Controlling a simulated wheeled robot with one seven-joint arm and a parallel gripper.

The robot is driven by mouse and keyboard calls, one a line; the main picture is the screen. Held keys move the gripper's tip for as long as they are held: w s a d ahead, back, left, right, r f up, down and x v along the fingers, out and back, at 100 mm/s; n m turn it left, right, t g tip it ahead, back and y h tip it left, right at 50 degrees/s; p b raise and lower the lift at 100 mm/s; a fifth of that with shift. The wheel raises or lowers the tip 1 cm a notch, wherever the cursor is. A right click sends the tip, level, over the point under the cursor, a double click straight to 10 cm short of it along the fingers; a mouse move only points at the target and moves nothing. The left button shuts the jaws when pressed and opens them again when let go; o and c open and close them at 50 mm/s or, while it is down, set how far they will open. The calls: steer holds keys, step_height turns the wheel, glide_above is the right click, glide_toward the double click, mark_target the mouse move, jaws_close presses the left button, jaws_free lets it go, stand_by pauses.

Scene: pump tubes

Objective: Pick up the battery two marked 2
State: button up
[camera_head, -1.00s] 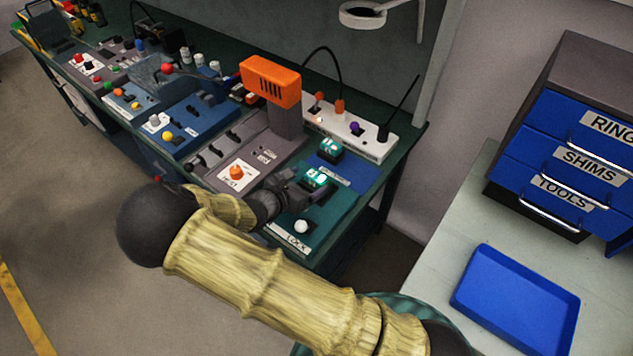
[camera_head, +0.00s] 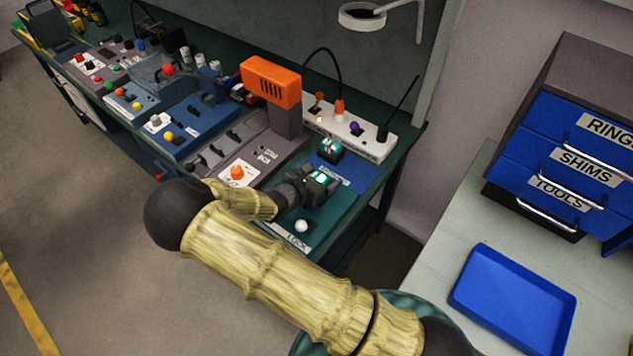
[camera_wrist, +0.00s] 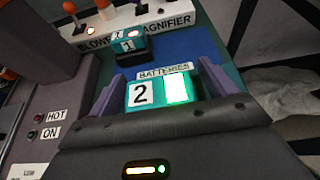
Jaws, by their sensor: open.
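Battery two (camera_wrist: 142,95), teal with a white label marked 2 and a bright green-white light, sits between the fingers of my gripper (camera_wrist: 156,98) in the wrist view. The fingers stand on either side of it, with a gap visible on the left; contact on the right cannot be told. In the head view battery two (camera_head: 323,181) shows at the tip of my gripper (camera_head: 313,186), partly covered by it. Another battery (camera_wrist: 127,45), marked 1 and with a reddish light, stands beyond on the blue pad; it also shows in the head view (camera_head: 331,149).
A "BATTERIES" label (camera_wrist: 165,71) lies behind battery two. A white power strip (camera_head: 350,134) runs along the back, and an orange-headed device (camera_head: 271,82) stands left of the batteries. A white knob (camera_head: 302,226) is near the front. A blue tray (camera_head: 512,300) lies right.

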stand_by(0.4)
steer(key=c, duration=1.2)
steer(key=shift+r+b, duration=0.3)
steer(key=shift+r, duration=4.75)
